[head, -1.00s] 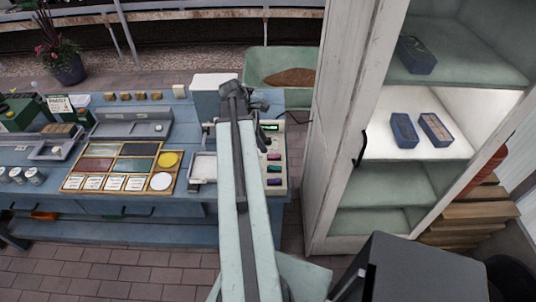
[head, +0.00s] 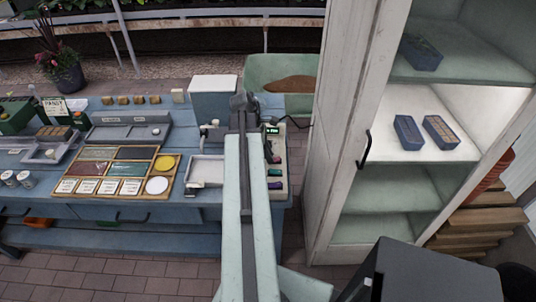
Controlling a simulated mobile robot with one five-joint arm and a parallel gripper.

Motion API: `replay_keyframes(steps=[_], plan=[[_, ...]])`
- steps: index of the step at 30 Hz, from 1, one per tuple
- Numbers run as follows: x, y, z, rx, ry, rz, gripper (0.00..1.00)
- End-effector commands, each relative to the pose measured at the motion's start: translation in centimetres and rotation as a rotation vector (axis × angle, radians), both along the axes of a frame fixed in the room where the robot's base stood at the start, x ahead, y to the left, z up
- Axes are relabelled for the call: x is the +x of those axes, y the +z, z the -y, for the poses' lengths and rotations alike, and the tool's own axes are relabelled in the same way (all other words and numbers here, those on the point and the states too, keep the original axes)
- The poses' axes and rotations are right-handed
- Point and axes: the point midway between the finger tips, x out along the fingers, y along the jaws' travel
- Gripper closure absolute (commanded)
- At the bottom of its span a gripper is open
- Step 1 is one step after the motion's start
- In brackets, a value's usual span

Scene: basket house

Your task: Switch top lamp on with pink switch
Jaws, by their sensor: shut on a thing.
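A pale switch panel (head: 280,195) stands at the right end of the blue bench, partly behind my arm. It has a small green display (head: 271,128) and a column of coloured switches. My gripper (head: 243,102) is the dark end of my arm, left of and beyond the switches. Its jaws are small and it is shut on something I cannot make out. No lamp fixture shows; in the white cabinet (head: 345,130) the middle compartment is bright and the top one dim.
Left of my arm are a grey tray (head: 206,171), a white box (head: 213,97) and a wooden sorting tray (head: 170,145). The cabinet holds several blue boxes (head: 408,132). A green tub (head: 300,70) with soil is behind the bench. Brick floor is clear at front left.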

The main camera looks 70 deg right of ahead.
Motion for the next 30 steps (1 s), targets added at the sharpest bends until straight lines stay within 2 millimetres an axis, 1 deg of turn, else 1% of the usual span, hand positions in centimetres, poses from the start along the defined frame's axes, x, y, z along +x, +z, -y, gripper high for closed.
replay_keyframes(steps=[1, 2, 6, 9, 13, 20, 21, 23, 24, 30], plan=[[-0.4, 0.7, 0.0, 0.019, -0.005, 0.045, 1.0], [-0.6, 0.8, 0.1, 0.032, -0.007, 0.079, 1.0], [-1.1, 0.8, 0.3, 0.094, -0.006, 0.239, 1.0], [-1.4, 0.7, 0.5, 0.125, -0.006, 0.321, 1.0], [-1.4, 0.7, 0.5, 0.143, -0.002, 0.366, 1.0], [-1.3, 0.7, 0.5, 0.144, -0.001, 0.367, 1.0], [-1.3, 0.7, 0.5, 0.144, -0.001, 0.367, 0.77], [-1.3, 0.7, 0.5, 0.144, -0.001, 0.367, 0.61], [-1.3, 0.7, 0.5, 0.144, -0.001, 0.367, 0.58], [-1.3, 0.7, 0.5, 0.144, -0.001, 0.366, 0.58]])
